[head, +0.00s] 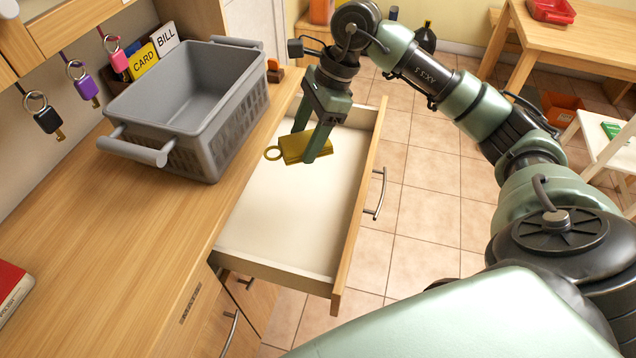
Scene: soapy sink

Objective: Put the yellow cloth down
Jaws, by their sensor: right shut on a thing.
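My right gripper (311,142) points down over the open drawer (285,212). It is shut on a mustard-yellow flat piece with a ring-shaped loop at its left end, which I take as the yellow cloth (291,150). The piece lies between the fingers, and part of it is hidden behind them. It appears to be above the pale drawer bottom; the exact height is hard to tell. The visible drawer bottom is bare. My left gripper is not in view.
A grey basket (190,105) stands on the wooden counter (110,225) left of the drawer. Keys (82,85) hang on the wall beside yellow CARD (144,62) and white BILL (167,38) signs. A red book (12,288) lies at the counter's left edge.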

